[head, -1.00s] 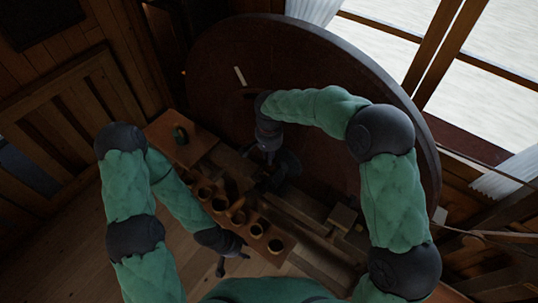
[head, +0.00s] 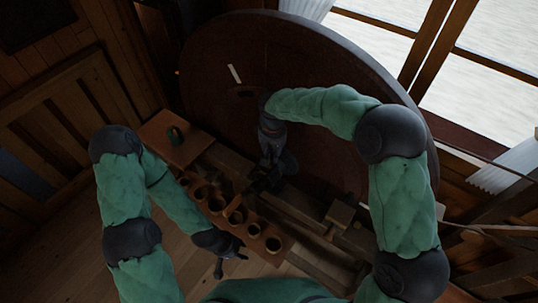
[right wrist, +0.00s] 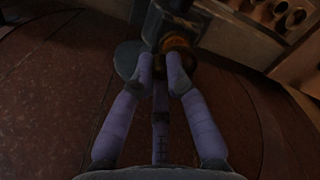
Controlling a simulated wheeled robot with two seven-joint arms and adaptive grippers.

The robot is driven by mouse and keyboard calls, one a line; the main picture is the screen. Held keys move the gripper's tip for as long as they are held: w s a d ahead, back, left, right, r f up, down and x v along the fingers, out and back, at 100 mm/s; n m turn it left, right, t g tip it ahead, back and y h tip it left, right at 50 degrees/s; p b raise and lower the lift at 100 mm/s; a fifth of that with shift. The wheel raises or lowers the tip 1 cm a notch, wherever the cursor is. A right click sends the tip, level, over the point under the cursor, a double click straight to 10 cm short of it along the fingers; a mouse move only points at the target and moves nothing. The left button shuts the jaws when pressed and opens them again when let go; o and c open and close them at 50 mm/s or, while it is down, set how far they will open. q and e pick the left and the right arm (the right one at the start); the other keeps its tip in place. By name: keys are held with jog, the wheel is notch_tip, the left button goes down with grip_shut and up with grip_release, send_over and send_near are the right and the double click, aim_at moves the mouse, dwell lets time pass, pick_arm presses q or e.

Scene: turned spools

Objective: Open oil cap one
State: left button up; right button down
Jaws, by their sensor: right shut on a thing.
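The oil cap (right wrist: 178,42), a small brass-coloured round piece, shows in the right wrist view at the top middle, beside a grey metal block (right wrist: 168,18). My right gripper (right wrist: 163,72) has its fingertips at the cap and is shut on it; the tips hide part of it. In the head view my right gripper (head: 268,180) reaches down to the dark lathe parts in front of the big wheel, and the cap cannot be made out there. My left gripper (head: 232,257) is empty, with its fingers spread, below the front end of the cup tray.
A wooden tray (head: 262,228) with several round cups or spools runs along the bench. The big dark red wheel (head: 330,80) stands close behind my right arm. Wooden bench rails (head: 300,205) lie to the right.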

jog(key=shift+w+d+n, duration=0.15)
jog(key=shift+d+n, duration=0.25)
jog(key=shift+n, duration=0.95)
jog(key=shift+w+d+n, duration=0.15)
jog(key=shift+d+n, duration=0.3)
jog(key=shift+n, duration=0.95)
jog(key=shift+w+d+n, duration=0.15)
jog(key=shift+d+n, duration=0.25)
jog(key=shift+n, duration=0.95)
jog(key=c, duration=1.2)
grip_release()
jog(key=shift+w, duration=0.1)
notch_tip(320, 180, up, 12)
jog(key=shift+f, duration=0.1)
